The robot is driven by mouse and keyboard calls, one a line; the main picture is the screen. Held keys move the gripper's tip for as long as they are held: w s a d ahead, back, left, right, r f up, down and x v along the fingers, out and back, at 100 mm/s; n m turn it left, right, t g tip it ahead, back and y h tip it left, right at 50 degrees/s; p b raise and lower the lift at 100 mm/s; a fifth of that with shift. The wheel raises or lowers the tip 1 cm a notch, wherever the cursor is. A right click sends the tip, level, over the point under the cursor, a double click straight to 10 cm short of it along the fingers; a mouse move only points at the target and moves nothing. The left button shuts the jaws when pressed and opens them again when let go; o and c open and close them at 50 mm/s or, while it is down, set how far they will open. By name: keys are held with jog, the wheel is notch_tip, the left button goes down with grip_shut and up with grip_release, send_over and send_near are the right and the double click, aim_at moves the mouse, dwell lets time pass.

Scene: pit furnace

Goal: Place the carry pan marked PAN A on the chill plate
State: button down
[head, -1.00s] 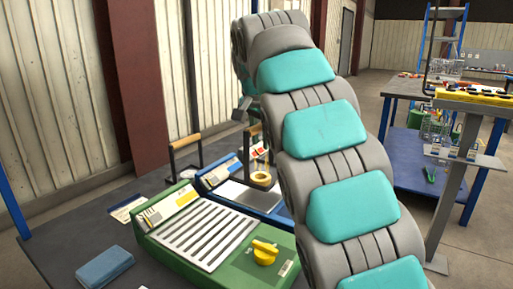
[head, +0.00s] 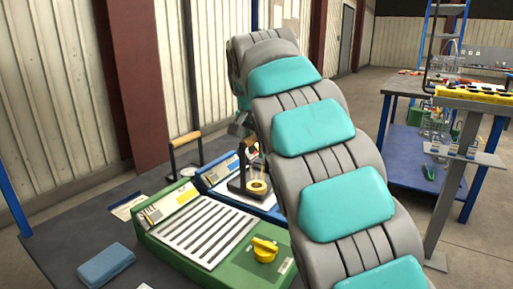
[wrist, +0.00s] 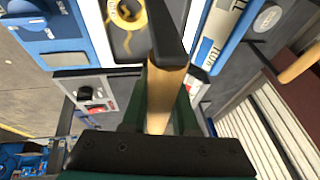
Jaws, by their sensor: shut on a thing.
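The dark carry pan (head: 238,186) with a yellow ring (head: 258,187) is over the pale plate of the blue unit (head: 210,178) in the head view. In the wrist view the pan (wrist: 122,42) has its wooden handle (wrist: 165,95) between the fingers of my gripper (wrist: 164,108), which is shut on it. The blue unit's label (wrist: 215,40) is only partly visible there, ending in "LL". I cannot read a PAN A mark, nor tell whether the pan touches the plate. My arm hides the right part of the unit in the head view.
A green unit (head: 205,235) with a slatted top and yellow knob stands in front of the blue one. Another wooden handle (head: 186,139) stands behind at left. A blue block (head: 106,264) lies at the front left of the dark bench. A grey box with a black knob (wrist: 86,94) shows in the wrist view.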

aim_at(255, 136)
jog(key=c, duration=0.7)
grip_release()
jog(key=v, duration=0.6)
jog(key=shift+a+r, duration=0.1)
jog(key=shift+r, duration=0.25)
jog(key=p+v, duration=0.1)
jog(key=v, duration=0.4)
jog(key=shift+s+r+p, duration=0.1)
jog(key=shift+s+p, duration=0.05)
jog(key=shift+p, duration=0.25)
